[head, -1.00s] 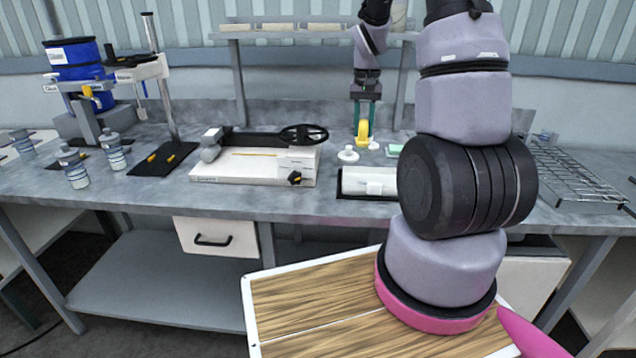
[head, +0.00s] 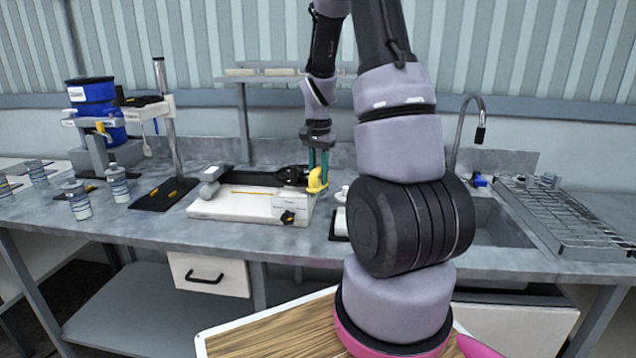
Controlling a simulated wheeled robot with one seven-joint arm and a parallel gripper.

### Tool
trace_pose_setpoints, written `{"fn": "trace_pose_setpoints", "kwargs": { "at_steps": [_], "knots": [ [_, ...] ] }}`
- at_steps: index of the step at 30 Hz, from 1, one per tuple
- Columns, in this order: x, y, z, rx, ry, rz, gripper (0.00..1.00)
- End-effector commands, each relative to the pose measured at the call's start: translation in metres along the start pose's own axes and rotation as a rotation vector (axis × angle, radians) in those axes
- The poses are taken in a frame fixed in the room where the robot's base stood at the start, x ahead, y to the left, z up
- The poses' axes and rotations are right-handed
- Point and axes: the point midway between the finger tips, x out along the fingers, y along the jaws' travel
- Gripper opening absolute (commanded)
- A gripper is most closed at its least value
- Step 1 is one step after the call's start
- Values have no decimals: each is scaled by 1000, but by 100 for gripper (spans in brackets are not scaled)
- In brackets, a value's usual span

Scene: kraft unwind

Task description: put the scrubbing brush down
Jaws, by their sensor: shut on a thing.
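My gripper (head: 317,166) is upright over the bench, pointing down, with its fingers shut on the yellow scrubbing brush (head: 317,183). The brush hangs at the right end of the white cutting device, in front of its black handwheel (head: 291,175). I cannot tell whether the brush touches anything below it. My arm hides part of the bench to the right.
The white cutting device (head: 240,206) sits on the grey bench (head: 150,228). Blue drum equipment (head: 95,101) and small bottles (head: 77,200) stand at left. A sink with a tap (head: 462,130) and a wire rack (head: 575,212) are at right.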

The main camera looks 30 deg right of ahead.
Motion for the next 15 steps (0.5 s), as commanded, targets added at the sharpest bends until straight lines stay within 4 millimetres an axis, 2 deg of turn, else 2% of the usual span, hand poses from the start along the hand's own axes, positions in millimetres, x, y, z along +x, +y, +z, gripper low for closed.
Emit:
{"fn": "trace_pose_setpoints", "kwargs": {
  "at_steps": [1, 4, 15],
  "knots": [
    [9, 0, 0, 0, -3, 3, 0],
    [18, 0, 0, -2, -2, 2, 0],
    [22, 0, 0, -2, -1, 1, 0]
  ]
}}
